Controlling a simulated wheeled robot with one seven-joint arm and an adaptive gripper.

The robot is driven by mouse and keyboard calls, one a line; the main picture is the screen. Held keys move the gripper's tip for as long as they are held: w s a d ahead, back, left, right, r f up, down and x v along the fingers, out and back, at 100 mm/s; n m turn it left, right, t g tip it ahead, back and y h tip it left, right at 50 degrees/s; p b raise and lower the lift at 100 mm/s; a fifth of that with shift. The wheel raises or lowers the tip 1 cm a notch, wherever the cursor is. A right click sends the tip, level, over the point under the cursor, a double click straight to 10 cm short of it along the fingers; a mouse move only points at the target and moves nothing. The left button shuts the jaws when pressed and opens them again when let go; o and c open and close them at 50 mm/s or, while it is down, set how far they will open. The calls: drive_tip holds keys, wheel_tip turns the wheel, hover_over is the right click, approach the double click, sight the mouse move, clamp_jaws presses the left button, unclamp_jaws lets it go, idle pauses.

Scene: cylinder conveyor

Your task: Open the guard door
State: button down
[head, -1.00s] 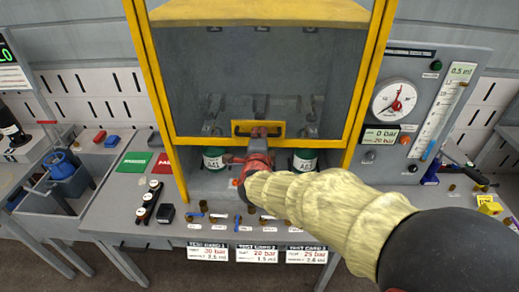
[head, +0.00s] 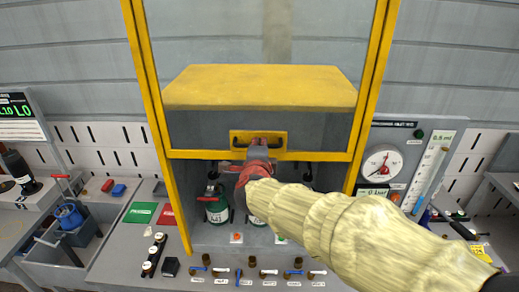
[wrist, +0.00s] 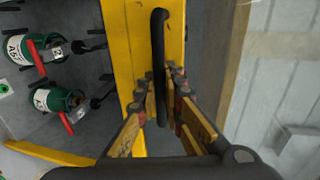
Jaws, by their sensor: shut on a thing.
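The guard door is a clear pane in a yellow frame (head: 215,154) at the front of the grey enclosure. It stands partly raised, with a gap under its lower bar. Its dark handle (head: 236,146) is on a yellow plate at the middle of that bar. The handle shows as a black upright bar in the wrist view (wrist: 159,45). My gripper (head: 257,150) is shut on the handle; its fingers (wrist: 163,95) lie on both sides of the bar in the wrist view. My arm hides part of the area below the handle.
Green cylinders (head: 215,207) with red handles stand inside the enclosure, below and behind the door. A row of small valves (head: 238,272) lines the bench front. A gauge panel (head: 415,160) is at the right, a grey bin (head: 68,238) at the left.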

drive_tip(key=shift+r, duration=0.15)
drive_tip(key=c, duration=2)
unclamp_jaws()
drive_tip(key=shift+o, duration=0.2)
drive_tip(key=v, duration=1.2)
